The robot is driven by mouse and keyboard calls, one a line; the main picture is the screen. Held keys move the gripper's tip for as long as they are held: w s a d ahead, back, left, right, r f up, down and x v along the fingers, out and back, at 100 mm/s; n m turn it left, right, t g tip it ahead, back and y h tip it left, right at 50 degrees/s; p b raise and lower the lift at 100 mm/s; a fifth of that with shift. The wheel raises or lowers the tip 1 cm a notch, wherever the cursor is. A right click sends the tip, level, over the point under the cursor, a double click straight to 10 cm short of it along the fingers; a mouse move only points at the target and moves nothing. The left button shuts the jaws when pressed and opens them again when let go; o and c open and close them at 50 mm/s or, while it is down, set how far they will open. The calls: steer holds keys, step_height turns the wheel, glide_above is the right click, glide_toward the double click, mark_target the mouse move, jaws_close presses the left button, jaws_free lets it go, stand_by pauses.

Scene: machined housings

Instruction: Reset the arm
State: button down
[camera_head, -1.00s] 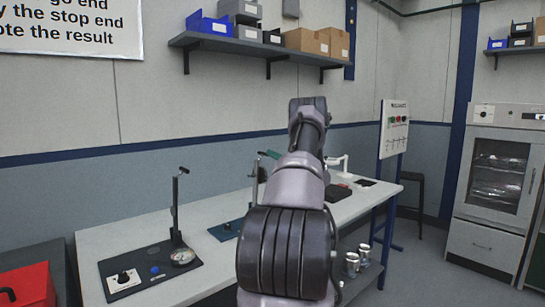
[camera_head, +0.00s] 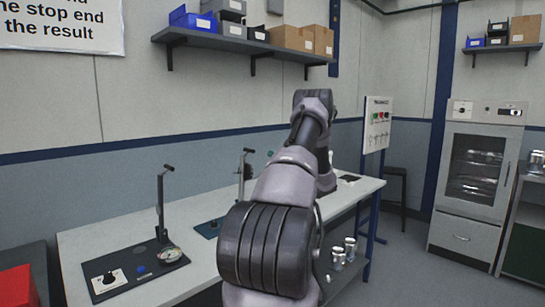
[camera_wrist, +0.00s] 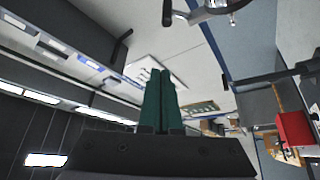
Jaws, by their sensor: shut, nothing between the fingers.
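My gripper (camera_wrist: 158,100) shows in the wrist view as two dark green fingers side by side, pressed together with nothing between them. In the head view my arm rises in the middle of the picture in front of the bench, and the fingers cannot be made out there. The wrist view looks across the room at a tilted angle, with bright ceiling lights along its left side.
A white bench (camera_head: 82,240) runs below my arm, with a dark fixture plate (camera_head: 107,262) carrying a gauge and an upright post. A wall shelf (camera_head: 215,41) holds bins and boxes. A glass-door cabinet (camera_head: 475,180) stands right. Metal cylinders (camera_head: 338,258) sit below the bench.

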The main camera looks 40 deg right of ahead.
stand_by(0.3)
steer(key=w+a+r+n+g+y, duration=0.2)
steer(key=a+r+n+g, duration=0.3)
steer(key=a, duration=0.4)
steer(key=w+a+r+n+g+y, duration=0.2)
steer(key=a+r+n+g, duration=0.15)
steer(key=a+n, duration=0.5)
steer(key=s+a+r+n+g+h, duration=0.1)
steer(key=s+a+r+n+g, duration=0.3)
steer(key=a, duration=0.6)
steer(key=s+a+r+n+g+h, duration=0.1)
steer(key=s+a+n+g, duration=0.1)
steer(key=a+n, duration=0.65)
steer(key=s+a+n+h, duration=0.3)
steer(key=s+a+n, duration=0.2)
steer(key=s+n, duration=0.3)
steer(key=s+a+r+n+t+h, duration=0.1)
steer(key=s+a+n+h, duration=0.2)
steer(key=s+a+n, duration=0.2)
steer(key=s+a+n+t+h, duration=0.1)
steer(key=s+a+n+h, duration=0.2)
steer(key=s+n, duration=0.8)
steer(key=shift+s+a+r+n+h, duration=0.15)
steer(key=shift+a+r+n+h, duration=0.2)
steer(key=shift+a+n, duration=0.85)
